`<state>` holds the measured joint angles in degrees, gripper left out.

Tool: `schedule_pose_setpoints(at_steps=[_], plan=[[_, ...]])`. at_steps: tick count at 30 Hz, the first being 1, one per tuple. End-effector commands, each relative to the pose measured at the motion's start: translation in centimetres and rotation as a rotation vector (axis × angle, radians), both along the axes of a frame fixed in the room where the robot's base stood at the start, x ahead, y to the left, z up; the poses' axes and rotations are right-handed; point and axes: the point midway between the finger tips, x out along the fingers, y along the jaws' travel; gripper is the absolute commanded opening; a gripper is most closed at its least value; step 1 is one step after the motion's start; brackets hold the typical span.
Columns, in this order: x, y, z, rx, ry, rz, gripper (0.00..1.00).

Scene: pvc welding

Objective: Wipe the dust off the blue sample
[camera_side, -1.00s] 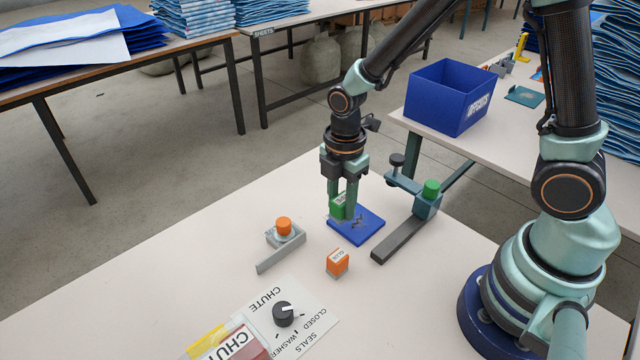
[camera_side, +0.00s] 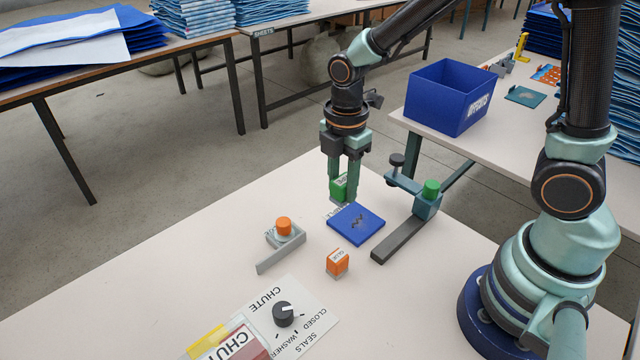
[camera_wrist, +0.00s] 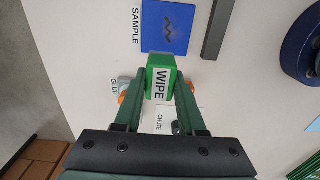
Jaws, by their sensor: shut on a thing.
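The blue sample (camera_side: 356,225) lies flat on the pale table, with a dark zigzag dust mark on its top. It also shows in the wrist view (camera_wrist: 160,40), beside the printed word SAMPLE. My gripper (camera_side: 344,190) is shut on a green block (camera_side: 339,186), which reads WIPE in the wrist view (camera_wrist: 161,84). In the side view the block appears raised near the sample's back-left corner, not over the dust mark. The gap beneath the block is hard to judge.
An orange-and-white glue block (camera_side: 337,263) and a grey bracket (camera_side: 280,248) with an orange-capped pot (camera_side: 284,226) stand in front. A clamp (camera_side: 426,205) with a green knob stands right, beside a dark bar (camera_side: 398,241). A dial (camera_side: 284,313) sits at the front.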

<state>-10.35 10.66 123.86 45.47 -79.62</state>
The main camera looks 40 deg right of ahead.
Motion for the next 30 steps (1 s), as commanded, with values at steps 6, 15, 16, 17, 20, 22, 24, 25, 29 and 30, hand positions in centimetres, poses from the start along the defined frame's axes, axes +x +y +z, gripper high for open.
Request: schedule_pose_setpoints(at_steps=[6,15,16,17,20,22,24,25,29,30], plan=[[-1.1,0.0,0.0,0.000,-0.001,0.000,0.00],[-2.6,0.0,-0.5,0.000,0.001,0.000,0.00],[-2.5,0.0,-0.7,0.000,0.001,0.000,0.00],[-2.6,0.0,-0.9,0.000,0.002,0.000,0.00],[-2.6,0.0,-1.6,-0.001,0.003,0.000,0.00],[-2.6,0.0,-2.2,-0.001,0.004,0.000,0.00],[-2.7,0.0,-2.9,-0.001,0.005,0.000,0.00],[-2.6,0.0,-3.2,-0.001,0.004,0.000,0.00],[-2.6,0.0,-4.3,-0.001,0.003,0.000,0.00],[-2.6,0.0,-4.7,-0.001,0.004,0.000,0.00]])
